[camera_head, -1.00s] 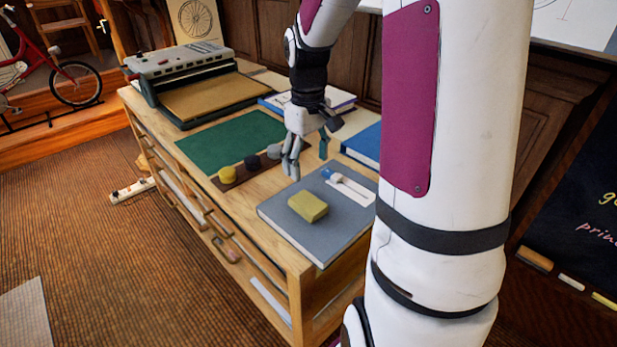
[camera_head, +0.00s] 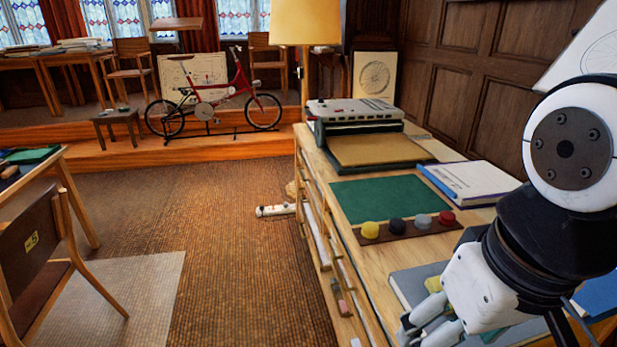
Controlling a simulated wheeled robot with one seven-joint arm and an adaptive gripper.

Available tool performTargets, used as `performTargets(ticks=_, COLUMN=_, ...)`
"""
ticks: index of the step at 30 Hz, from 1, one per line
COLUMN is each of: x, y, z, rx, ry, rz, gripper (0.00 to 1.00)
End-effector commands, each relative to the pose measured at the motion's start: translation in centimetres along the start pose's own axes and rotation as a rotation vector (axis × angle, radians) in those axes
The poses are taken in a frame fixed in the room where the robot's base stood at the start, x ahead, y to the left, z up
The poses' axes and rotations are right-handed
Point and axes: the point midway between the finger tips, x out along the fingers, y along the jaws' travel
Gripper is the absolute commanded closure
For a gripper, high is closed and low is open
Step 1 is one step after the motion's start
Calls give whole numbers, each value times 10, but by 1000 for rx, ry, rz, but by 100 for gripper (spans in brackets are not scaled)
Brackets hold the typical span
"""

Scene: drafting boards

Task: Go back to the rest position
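My gripper (camera_head: 475,325) is at the lower right, above the near end of the wooden cabinet top (camera_head: 375,262). Its pale fingers on the left side stand apart from the dark linkage on the right, so it looks open. I see nothing held, though the lower picture edge cuts off part of it.
A dark strip with several coloured round pieces (camera_head: 396,228), a green mat (camera_head: 382,197), a white-covered book (camera_head: 470,182) and a machine (camera_head: 355,112) lie farther back. A blue book (camera_head: 600,295) is right of my gripper. A chair (camera_head: 40,255) stands left; carpet between is open.

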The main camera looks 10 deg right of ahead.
Motion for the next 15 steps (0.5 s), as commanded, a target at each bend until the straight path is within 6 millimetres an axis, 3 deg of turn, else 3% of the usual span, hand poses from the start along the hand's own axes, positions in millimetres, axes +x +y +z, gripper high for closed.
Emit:
performTargets(ticks=11, x=0, y=-3, z=7, rx=1, ry=6, rz=-9, gripper=31)
performTargets(ticks=15, x=-10, y=-2, z=6, rx=0, ry=19, rz=-8, gripper=31)
